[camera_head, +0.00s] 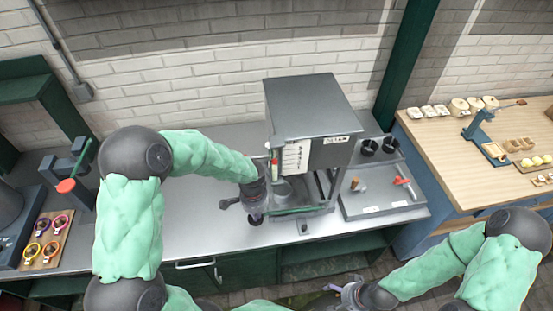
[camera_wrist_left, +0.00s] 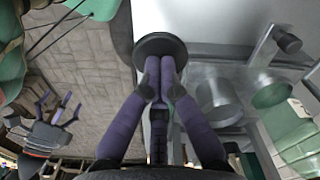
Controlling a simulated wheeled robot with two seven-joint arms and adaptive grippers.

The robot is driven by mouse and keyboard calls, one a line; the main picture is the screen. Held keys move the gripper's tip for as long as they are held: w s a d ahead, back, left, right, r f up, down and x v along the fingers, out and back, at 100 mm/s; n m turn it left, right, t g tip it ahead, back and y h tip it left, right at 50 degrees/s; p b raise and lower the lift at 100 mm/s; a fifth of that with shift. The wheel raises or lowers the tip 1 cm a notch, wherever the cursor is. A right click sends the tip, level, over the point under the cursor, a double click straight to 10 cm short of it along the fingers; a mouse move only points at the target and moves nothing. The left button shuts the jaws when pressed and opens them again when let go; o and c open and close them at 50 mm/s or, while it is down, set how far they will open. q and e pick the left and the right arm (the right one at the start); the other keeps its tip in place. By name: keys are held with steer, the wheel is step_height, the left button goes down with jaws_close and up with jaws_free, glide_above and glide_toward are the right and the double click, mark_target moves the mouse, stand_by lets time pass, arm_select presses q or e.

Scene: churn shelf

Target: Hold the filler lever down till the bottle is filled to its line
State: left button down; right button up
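The filler (camera_head: 310,95) is a grey box on a stand in the middle of the counter. My left gripper (camera_head: 254,212) is at its front left. In the left wrist view its fingers (camera_wrist_left: 158,72) come together, with their tips over a dark round knob (camera_wrist_left: 160,42), apparently the lever's end; I cannot tell how firmly they touch. A grey cylindrical vessel (camera_head: 283,189), perhaps the bottle, stands under the filler and shows in the wrist view (camera_wrist_left: 216,100). Its fill line and level are not readable. My right gripper (camera_head: 349,293) is low before the counter, fingers apart and empty.
A tray (camera_head: 385,206) with a red-handled tool and two dark cups (camera_head: 378,147) are right of the filler. A wooden table (camera_head: 430,135) with small goods stands farther right. Colourful rings on a board (camera_head: 45,240) lie at the left.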

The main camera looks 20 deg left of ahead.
arm_select(q)
steer(key=shift+s+a+f+b, duration=0.1)
steer(key=shift+a+f+b, duration=0.05)
steer(key=shift+f+b, duration=0.5)
steer(key=shift+f, duration=0.15)
